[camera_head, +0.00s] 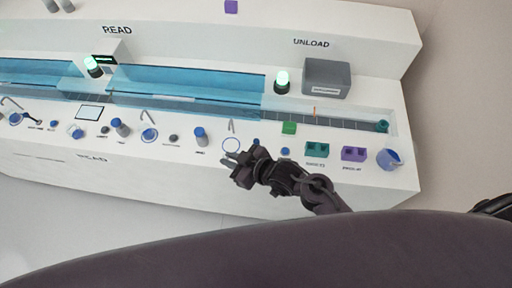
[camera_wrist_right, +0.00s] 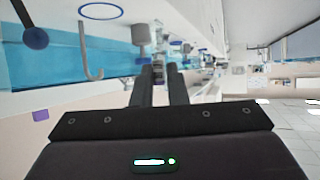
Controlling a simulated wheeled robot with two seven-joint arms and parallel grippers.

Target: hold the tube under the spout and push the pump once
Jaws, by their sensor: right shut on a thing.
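My right gripper (camera_head: 232,160) is at the front edge of the white bench, just below a blue ring (camera_head: 231,145) and a hooked spout (camera_head: 231,127). In the right wrist view its fingers (camera_wrist_right: 158,80) are close together on a small, pale thing, probably the tube; most of it is hidden. The hooked spout (camera_wrist_right: 92,62) and ring (camera_wrist_right: 101,12) show there left of the fingers, apart from them. A dark blue ball on a rod (camera_wrist_right: 35,38) is further left; I cannot tell whether it is the pump. My left gripper is not in view.
A blue-topped cylinder (camera_head: 200,132) stands left of the spout. A grey box (camera_head: 326,77) stands behind the track (camera_head: 340,122).

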